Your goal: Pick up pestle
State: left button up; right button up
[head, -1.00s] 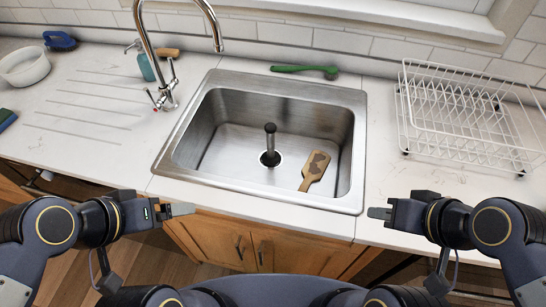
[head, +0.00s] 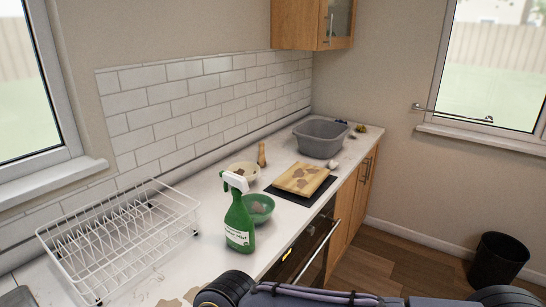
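A small upright wooden piece (head: 262,155) stands at the back of the counter, beside a cream bowl (head: 243,170). It is slim with a rounded top; it may be the pestle, but it is too small to be sure. Both of my grippers are out of view. Only dark parts of my own body show along the bottom edge.
A green spray bottle (head: 239,220) stands in front of a green bowl (head: 260,208). A wooden board (head: 302,178) with brown patches lies beyond, then a grey tub (head: 319,138). A white dish rack (head: 120,243) is at left. A black bin (head: 498,262) stands on the floor.

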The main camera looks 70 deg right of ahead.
aim_at(262, 162)
jog(key=k+l+z, duration=0.2)
jog(key=z, duration=0.2)
jog(key=k+l+z, duration=0.15)
jog(key=l+z, duration=0.25)
jog(key=k+l+z, duration=0.1)
jog(key=z, duration=0.3)
jog(key=l+z, duration=0.1)
jog(key=z, duration=0.65)
jog(key=i+l, duration=0.35)
jog(key=i+l+u, duration=0.15)
jog(key=i+l, duration=0.6)
jog(key=i+l+u, duration=0.1)
jog(key=i+l, duration=0.25)
jog(key=l, duration=0.15)
jog(key=i+l+u, duration=0.1)
jog(key=i+l, duration=0.55)
jog(key=l, duration=0.25)
jog(key=i+l+u, duration=0.1)
jog(key=i+l, duration=0.25)
jog(key=l, duration=0.1)
